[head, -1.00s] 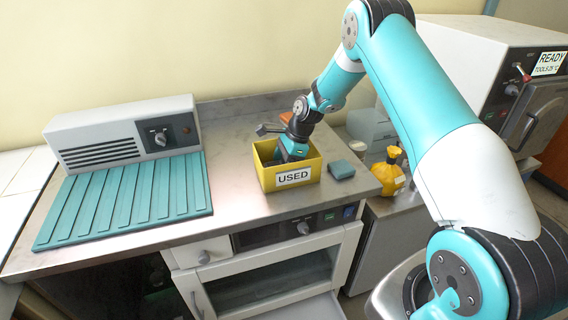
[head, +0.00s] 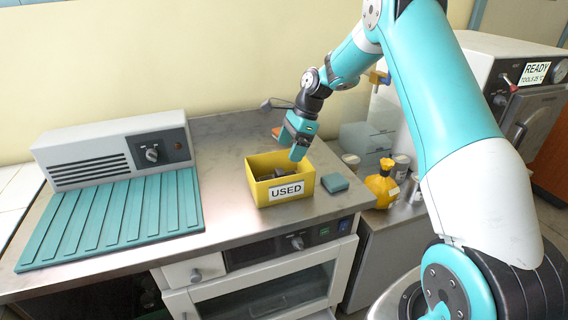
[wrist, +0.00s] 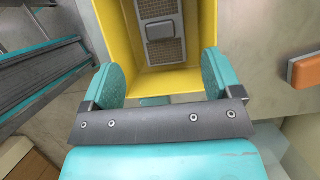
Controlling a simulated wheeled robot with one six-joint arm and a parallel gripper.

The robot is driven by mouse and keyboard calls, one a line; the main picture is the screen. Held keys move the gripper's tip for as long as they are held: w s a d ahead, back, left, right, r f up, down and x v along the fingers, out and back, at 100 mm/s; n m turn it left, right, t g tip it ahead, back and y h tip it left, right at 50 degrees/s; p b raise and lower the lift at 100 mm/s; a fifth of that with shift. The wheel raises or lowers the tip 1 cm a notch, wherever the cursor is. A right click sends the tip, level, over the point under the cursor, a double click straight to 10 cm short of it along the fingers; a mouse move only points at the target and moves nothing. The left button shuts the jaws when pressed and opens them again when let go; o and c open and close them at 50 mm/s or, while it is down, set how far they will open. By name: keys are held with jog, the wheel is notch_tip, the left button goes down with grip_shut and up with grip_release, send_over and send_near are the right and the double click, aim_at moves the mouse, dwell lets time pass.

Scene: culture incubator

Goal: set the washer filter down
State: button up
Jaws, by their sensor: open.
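The washer filter (wrist: 160,30), a grey piece with a mesh panel and a raised grey block, lies inside the yellow box labelled USED (head: 286,191). In the head view only a dark grey part of it (head: 277,174) shows over the box rim. My gripper (head: 298,153) is above the back right of the box, pointing down. In the wrist view its two teal fingers (wrist: 164,82) are spread wide with nothing between them, and the filter is apart from them. The yellow box walls (wrist: 208,25) show around the filter.
A ribbed teal mat (head: 115,218) and a grey control unit (head: 112,152) are on the left of the steel counter. A small teal block (head: 335,183) sits right of the box. The counter left of the box is clear.

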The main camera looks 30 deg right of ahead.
jog(key=s+a+r+n, duration=1.3)
jog(key=s+a+n, duration=0.1)
jog(key=a, duration=0.3)
jog(key=s+a+n, duration=0.3)
jog(key=s+n, duration=0.3)
jog(key=s, duration=0.4)
jog(key=s+a+n+g, duration=0.1)
jog(key=s+a+n, duration=0.2)
jog(key=s+n, duration=0.4)
jog(key=s, duration=0.3)
jog(key=shift+r+n, duration=0.3)
jog(key=shift+r, duration=0.05)
